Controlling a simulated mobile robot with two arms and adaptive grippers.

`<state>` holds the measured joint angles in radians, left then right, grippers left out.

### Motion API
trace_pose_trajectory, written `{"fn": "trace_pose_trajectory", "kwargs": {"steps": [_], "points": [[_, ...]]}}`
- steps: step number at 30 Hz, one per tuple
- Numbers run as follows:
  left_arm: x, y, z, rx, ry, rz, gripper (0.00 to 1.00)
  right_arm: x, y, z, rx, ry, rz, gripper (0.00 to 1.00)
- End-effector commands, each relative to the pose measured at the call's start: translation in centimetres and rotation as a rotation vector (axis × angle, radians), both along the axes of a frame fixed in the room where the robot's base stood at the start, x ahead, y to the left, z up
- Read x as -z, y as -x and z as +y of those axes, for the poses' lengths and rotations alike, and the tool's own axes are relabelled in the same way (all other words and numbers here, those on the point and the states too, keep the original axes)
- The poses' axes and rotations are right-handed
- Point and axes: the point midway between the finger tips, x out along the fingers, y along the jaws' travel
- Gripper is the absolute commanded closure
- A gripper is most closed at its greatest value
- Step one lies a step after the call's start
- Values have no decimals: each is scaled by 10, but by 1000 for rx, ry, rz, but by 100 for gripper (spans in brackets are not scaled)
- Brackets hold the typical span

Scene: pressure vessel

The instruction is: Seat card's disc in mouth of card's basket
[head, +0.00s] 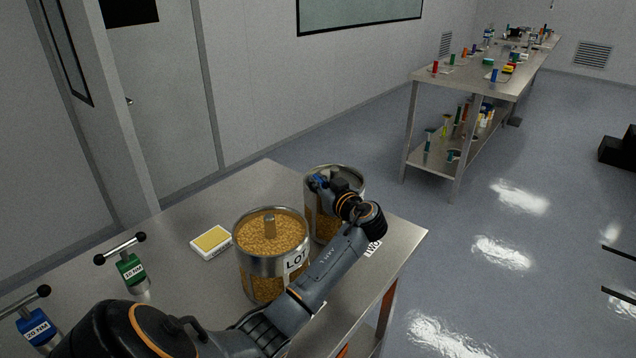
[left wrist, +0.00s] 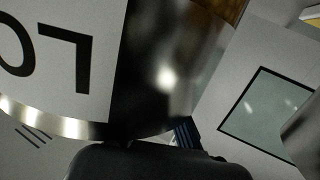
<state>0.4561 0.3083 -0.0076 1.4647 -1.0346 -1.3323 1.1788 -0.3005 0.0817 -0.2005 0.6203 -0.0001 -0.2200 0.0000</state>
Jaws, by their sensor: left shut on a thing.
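A near basket (head: 255,268), a metal cylinder with a label reading LOT, is filled with golden grains, and a short peg (head: 270,226) stands up from its top. A second basket (head: 313,222) stands behind it to the right. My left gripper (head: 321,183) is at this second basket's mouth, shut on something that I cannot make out. In the left wrist view a metal wall with an upside-down LOT label (left wrist: 60,55) is close to the gripper. No separate disc can be made out. A white card-like block (head: 211,243) with a yellow top lies left of the baskets. My right gripper is not seen.
Green (head: 130,268) and blue (head: 37,326) T-handled tools stand at the table's left. A white tag (head: 373,248) shows by the second basket, near the table's right edge. A long bench (head: 440,76) with small items is at the back right, across open floor.

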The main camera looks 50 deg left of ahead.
Motion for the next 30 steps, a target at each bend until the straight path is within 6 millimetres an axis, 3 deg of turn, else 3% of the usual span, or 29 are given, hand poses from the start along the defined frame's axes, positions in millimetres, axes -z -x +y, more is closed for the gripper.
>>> {"fn": "trace_pose_trajectory", "kwargs": {"steps": [1, 4, 6, 9, 16, 20, 30], "points": [[18, 2, -4, -1, 26, 24, 100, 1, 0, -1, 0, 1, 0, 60], [18, 2, -4, -1, 26, 24, 100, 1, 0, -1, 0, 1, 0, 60], [18, 2, -4, -1, 26, 24, 80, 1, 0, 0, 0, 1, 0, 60], [19, 2, -4, -1, 26, 24, 65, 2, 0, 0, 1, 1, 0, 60], [19, 2, -5, -1, 27, 24, 65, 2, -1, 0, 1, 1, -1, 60], [17, 5, -16, 1, 28, 23, 65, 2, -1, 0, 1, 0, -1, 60], [-1, 24, -83, 6, 19, 13, 65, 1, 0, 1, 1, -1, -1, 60]]}}
